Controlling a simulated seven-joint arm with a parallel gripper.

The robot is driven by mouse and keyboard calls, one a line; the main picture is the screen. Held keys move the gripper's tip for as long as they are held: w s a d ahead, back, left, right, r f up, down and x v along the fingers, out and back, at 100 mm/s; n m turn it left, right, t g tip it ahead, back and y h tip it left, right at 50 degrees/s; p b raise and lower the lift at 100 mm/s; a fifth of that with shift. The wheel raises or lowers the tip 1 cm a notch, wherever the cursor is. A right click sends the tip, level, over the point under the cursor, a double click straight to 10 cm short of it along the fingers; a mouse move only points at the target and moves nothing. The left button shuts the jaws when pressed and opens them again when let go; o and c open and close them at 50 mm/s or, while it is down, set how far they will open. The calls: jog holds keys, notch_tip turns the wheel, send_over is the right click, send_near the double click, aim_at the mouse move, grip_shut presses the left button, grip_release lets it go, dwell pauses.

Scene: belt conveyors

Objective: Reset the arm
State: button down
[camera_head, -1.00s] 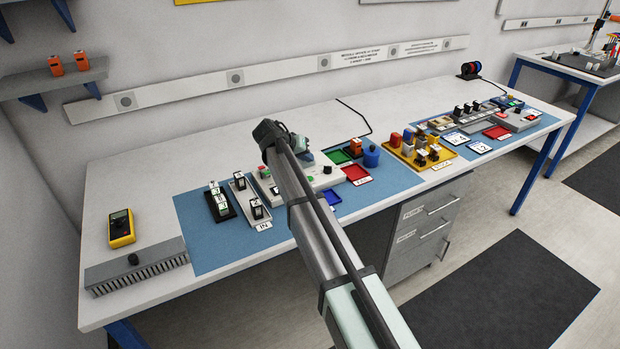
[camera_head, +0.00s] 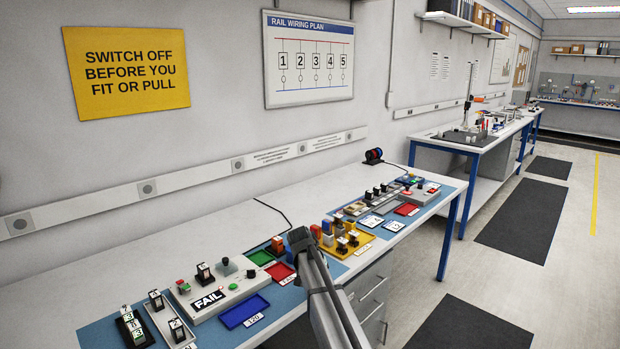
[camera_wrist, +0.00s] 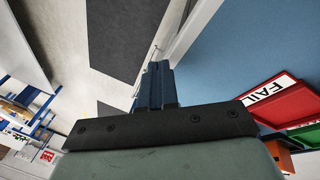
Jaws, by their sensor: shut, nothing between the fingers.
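My gripper (camera_wrist: 155,85) shows in the wrist view with its dark fingers together and nothing between them. It points past the edge of the blue mat (camera_wrist: 238,45), and a red tray labelled FAIL (camera_wrist: 303,104) lies to its right.
Left of the tester stand a black rack (camera_head: 146,336) and a grey tray (camera_head: 158,318) with modules. A blue tray (camera_head: 240,314), green tray (camera_head: 261,257), red tray (camera_head: 288,281) and yellow tray (camera_head: 366,242) lie rightward. Drawers (camera_head: 372,300) stand under the bench. Floor is free at right.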

jog(key=s+d+f+g, duration=0.1)
jog(key=s+d+f, duration=0.15)
jog(key=d, duration=0.25)
jog(key=s+d+f+g+y, duration=0.1)
jog(key=s+d+f+g, duration=0.15)
jog(key=s+f, duration=0.9)
jog(key=s+d+f+g+y, duration=0.1)
jog(key=s+d+f, duration=0.3)
jog(key=s+f, duration=0.75)
jog(key=s+d+f+g, duration=0.1)
jog(key=s+f, duration=0.4)
jog(key=s, duration=0.6)
jog(key=s+f+n+g+y, duration=0.1)
jog(key=s+f, duration=0.4)
jog(key=s, duration=0.7)
jog(key=s+d+f+n+g, duration=0.1)
jog(key=s+f, duration=0.4)
jog(key=s, duration=0.6)
jog(key=shift+s+d+f+g, duration=0.15)
jog(key=shift+d+f+g, duration=0.2)
jog(key=shift+f, duration=0.05)
